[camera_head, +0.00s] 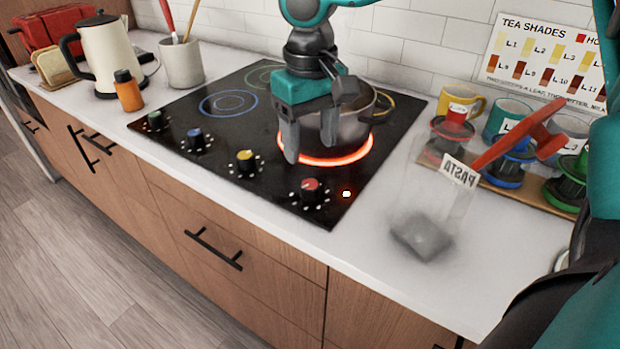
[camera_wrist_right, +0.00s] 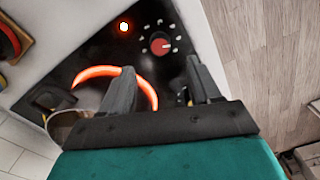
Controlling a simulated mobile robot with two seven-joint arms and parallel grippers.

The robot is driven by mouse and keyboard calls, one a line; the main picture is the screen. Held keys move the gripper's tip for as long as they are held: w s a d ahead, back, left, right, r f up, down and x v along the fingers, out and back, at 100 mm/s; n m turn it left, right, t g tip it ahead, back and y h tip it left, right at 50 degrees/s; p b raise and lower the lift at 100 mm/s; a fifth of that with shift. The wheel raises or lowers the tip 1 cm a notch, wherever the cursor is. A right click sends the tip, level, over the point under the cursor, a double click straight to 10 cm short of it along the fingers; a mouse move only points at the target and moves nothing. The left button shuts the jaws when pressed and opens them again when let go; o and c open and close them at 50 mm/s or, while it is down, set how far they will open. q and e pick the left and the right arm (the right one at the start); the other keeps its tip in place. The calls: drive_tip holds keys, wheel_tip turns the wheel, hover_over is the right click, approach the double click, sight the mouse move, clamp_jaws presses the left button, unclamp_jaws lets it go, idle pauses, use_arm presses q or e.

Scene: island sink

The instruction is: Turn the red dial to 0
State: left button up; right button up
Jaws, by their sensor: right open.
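The red dial (camera_head: 312,190) is at the front right of the black cooktop (camera_head: 215,140). It also shows in the right wrist view (camera_wrist_right: 160,44), ringed by white marks. Its exact setting is hard to read. A small red light (camera_head: 346,194) glows beside it, and the ring of the front right burner (camera_head: 330,161) glows orange-red. My right gripper (camera_head: 309,150) is open and empty, its fingers pointing down over the cooktop. In the head view it is above and behind the red dial, apart from it, in front of the pot. My left gripper is not in view.
A metal pot (camera_head: 352,128) stands on the glowing burner, partly behind my gripper. Yellow (camera_head: 245,157), blue (camera_head: 195,136) and green (camera_head: 154,119) dials line up left of the red one. A clear pasta container (camera_head: 425,215) and mugs (camera_head: 512,116) stand right.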

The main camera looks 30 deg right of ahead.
sight(310, 184)
wheel_tip(310, 184, down, 8)
drive_tip(key=shift+r+b, duration=0.1)
drive_tip(key=shift+b, duration=0.35)
drive_tip(key=shift+f, duration=0.45)
drive_tip(key=shift+c, duration=0.4)
drive_tip(key=c, duration=1)
drive_tip(key=shift+o, duration=0.2)
